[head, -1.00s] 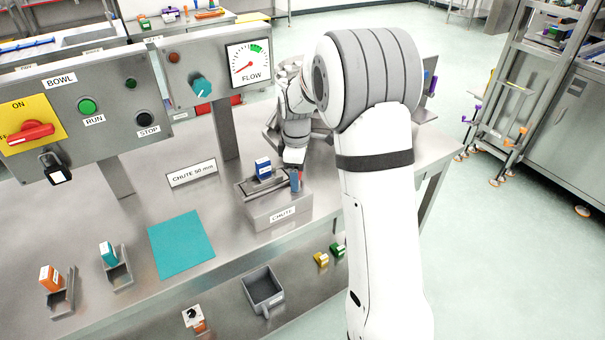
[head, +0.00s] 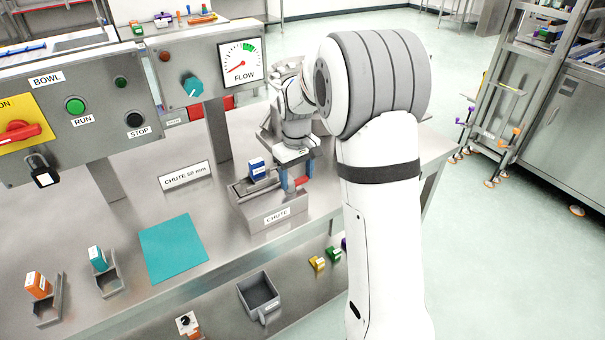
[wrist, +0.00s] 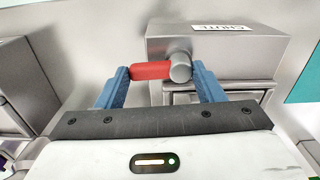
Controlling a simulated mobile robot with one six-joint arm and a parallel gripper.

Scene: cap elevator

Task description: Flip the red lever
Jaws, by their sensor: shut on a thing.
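The red lever (wrist: 150,71) juts sideways from a round grey pivot on the side of the grey chute block (wrist: 225,53) in the wrist view. In the head view my gripper (head: 292,180) is beside the chute block, partly hidden by my arm.
A panel with a FLOW gauge (head: 241,62) and a teal knob stands behind. The BOWL panel (head: 75,108) is at left. A teal mat (head: 180,248) lies on the bench. A grey bin (head: 258,292) is below.

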